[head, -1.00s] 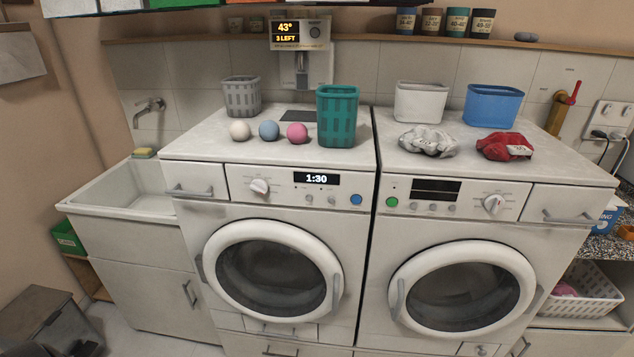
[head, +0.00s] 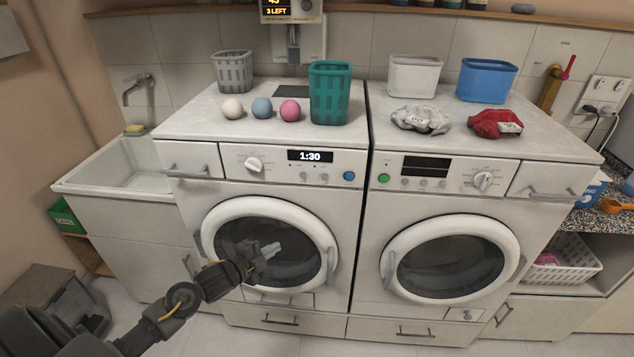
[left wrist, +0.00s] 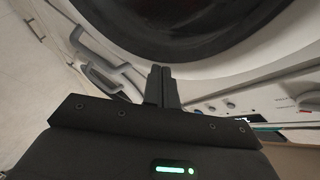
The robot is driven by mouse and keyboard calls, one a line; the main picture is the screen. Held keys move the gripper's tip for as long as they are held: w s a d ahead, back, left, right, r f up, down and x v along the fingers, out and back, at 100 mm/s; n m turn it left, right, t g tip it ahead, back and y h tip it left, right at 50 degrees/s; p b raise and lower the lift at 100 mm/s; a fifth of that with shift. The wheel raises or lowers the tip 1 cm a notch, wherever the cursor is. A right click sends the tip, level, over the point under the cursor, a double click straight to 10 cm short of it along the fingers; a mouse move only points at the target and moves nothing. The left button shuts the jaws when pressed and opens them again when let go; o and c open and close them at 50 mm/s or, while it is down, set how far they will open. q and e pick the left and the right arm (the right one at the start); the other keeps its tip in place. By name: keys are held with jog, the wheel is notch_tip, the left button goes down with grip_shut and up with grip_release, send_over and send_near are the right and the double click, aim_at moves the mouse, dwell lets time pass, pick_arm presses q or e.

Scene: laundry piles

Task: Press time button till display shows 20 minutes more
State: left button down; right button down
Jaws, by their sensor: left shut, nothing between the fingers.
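The left washing machine's display (head: 310,156) reads 1:30. Small round grey buttons (head: 304,177) sit below it, with a blue button (head: 349,176) to the right and a dial (head: 254,164) to the left. Which button is for time is too small to read. My left gripper (head: 268,250) is shut and empty, in front of the left machine's round door (head: 327,238), well below the panel. In the left wrist view my left gripper (left wrist: 162,72) shows its fingers together, with part of the panel at the right edge. My right gripper is not in view.
The right machine has a dark display (head: 426,166) and a green button (head: 383,178). On top stand a teal basket (head: 329,95), coloured balls, other bins and two cloths. A sink (head: 125,165) is at left. The space before the panels is free.

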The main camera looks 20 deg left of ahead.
pick_arm(q)
jog(key=d+r+m+h, duration=0.2)
jog(key=r+m, duration=0.1)
jog(key=r, duration=0.6)
jog(key=s+d+r+m+t+h, duration=0.1)
jog(key=d+r+m+h, duration=0.1)
jog(key=r, duration=0.7)
jog(key=shift+d+r+m+t+p, duration=0.15)
jog(key=shift+d+m+t+p, duration=0.2)
jog(key=shift+d+m, duration=0.55)
jog(key=shift+a, duration=0.1)
jog(key=p, duration=0.5)
send_near(325, 177)
jog(key=w+d, duration=0.4)
jog(key=shift+w+a, duration=0.25)
jog(key=shift+w, duration=0.55)
